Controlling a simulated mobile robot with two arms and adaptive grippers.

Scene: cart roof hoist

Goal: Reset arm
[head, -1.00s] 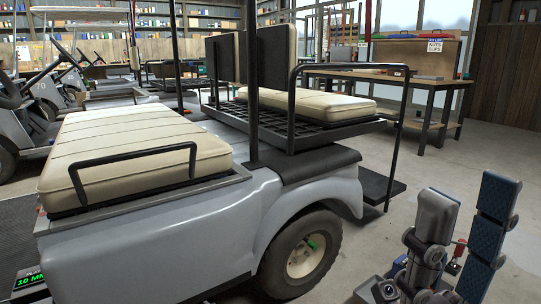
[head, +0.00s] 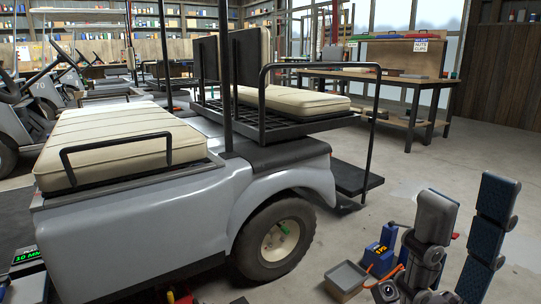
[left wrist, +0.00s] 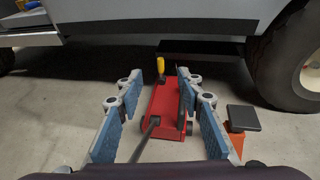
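My right gripper (head: 468,190) stands at the lower right of the head view, its two blue-padded fingers pointing up and spread apart with nothing between them. My left gripper (left wrist: 172,80) shows in the left wrist view with its fingers spread. A red floor jack (left wrist: 165,105) with a dark handle (left wrist: 150,128) appears between and beyond those fingers, low on the floor by the vehicle. I cannot tell whether the fingers touch the handle. The left gripper does not show clearly in the head view.
A grey cart (head: 140,230) with cream seats fills the left and middle; its rear wheel (head: 275,240) faces me. A grey tray (head: 346,278) and a blue device (head: 380,258) lie near my right arm. An orange block (left wrist: 238,138) has a dark top (left wrist: 243,118). Open floor lies right, before the workbench (head: 400,80).

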